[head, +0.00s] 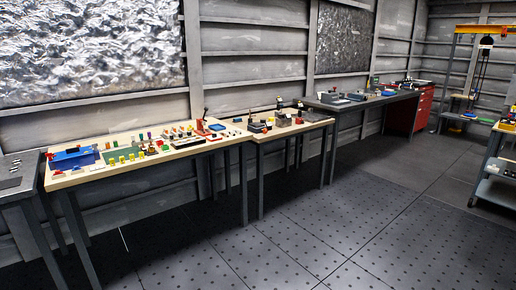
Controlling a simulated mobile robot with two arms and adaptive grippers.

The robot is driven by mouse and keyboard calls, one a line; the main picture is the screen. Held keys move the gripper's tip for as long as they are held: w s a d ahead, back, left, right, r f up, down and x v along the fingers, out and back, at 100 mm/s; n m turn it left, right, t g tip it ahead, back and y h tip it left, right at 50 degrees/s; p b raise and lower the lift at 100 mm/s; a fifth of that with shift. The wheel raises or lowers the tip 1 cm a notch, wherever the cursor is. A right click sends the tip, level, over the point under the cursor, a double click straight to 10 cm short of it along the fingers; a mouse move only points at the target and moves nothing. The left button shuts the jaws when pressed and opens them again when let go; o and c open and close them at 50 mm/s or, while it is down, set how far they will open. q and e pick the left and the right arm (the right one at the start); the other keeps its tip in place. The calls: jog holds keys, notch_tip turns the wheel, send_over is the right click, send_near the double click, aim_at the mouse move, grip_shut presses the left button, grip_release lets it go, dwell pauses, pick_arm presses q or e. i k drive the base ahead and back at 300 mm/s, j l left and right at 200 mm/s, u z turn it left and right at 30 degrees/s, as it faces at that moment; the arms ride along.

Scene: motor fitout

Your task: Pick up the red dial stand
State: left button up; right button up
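A red stand with a dark upright post (203,127), which looks like the red dial stand, is on the light wooden workbench (68,180) left of centre. It stands upright near the right part of that bench, towards the back. It is small in the head view, so the dial itself cannot be made out. Neither of my grippers is in view.
Several small coloured parts and a blue bin (74,159) share the bench. A second wooden bench (262,135) adjoins on the right, then a dark bench (335,107) and red cabinet (422,108). A grey cart (492,190) stands far right. The floor (300,220) is clear.

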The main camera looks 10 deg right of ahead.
aim_at(298, 120)
jog(key=i+l+z, duration=0.4)
jog(key=i, duration=0.6)
jog(key=i+z, duration=0.4)
jog(key=i, duration=1.45)
jog(key=i+u, duration=0.15)
jog(key=i, duration=0.65)
jog(key=i+l, duration=0.2)
jog(key=i, duration=0.6)
jog(key=i+j+u, duration=0.05)
